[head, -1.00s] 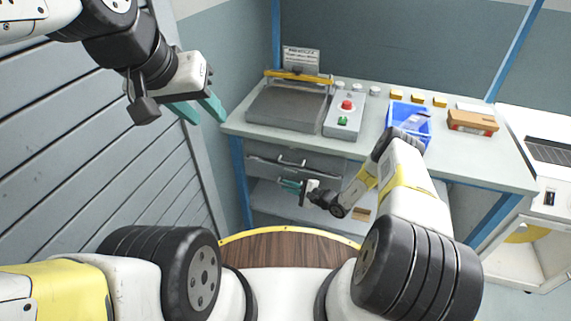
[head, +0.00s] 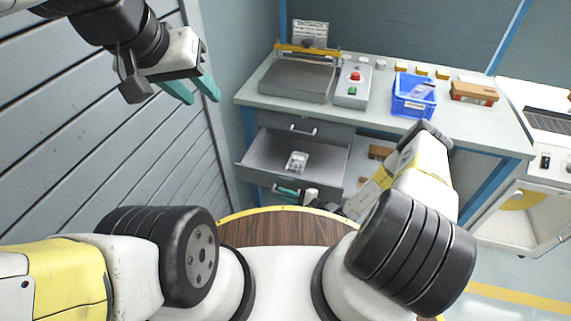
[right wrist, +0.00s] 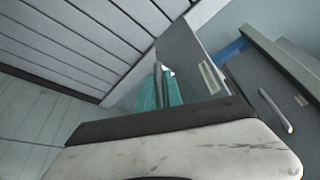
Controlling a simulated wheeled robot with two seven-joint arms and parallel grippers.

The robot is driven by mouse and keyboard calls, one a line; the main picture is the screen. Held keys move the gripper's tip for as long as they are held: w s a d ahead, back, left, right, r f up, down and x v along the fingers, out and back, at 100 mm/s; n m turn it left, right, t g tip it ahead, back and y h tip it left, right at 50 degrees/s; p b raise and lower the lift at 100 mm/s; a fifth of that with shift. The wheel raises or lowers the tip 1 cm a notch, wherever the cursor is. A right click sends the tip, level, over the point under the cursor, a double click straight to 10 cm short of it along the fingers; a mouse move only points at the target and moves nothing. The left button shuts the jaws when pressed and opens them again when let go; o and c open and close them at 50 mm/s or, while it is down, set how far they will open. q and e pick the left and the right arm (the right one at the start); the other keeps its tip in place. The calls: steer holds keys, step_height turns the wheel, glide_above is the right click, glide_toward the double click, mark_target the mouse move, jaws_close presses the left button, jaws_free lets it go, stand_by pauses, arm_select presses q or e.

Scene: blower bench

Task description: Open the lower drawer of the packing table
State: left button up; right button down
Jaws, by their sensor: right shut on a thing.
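The lower drawer (head: 258,153) of the packing table (head: 280,100) stands pulled out below the shut upper drawer (head: 318,137). Its inside shows, with a small whitish item (head: 297,161) lying in it. My right gripper (head: 287,192) is at the lower drawer's front edge, shut on its handle, which is mostly hidden. In the right wrist view its teal fingers (right wrist: 158,90) close at the grey drawer front (right wrist: 188,62). My left gripper (head: 204,97) is open and empty, raised at the upper left, away from the table.
On the table top are a sealer-like device (head: 292,80), a control box (head: 353,88), a blue bin (head: 414,97) and a brown box (head: 473,92). A slatted wall (head: 100,135) runs along the left. A white machine (head: 545,150) stands at the right.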

steer(key=shift+s+a, duration=0.15)
steer(key=shift+s, duration=0.6)
steer(key=c, duration=1.8)
jaws_free()
steer(key=shift+o, duration=0.2)
steer(key=v, duration=0.7)
steer(key=shift+s+d, duration=0.25)
steer(key=shift+d, duration=0.05)
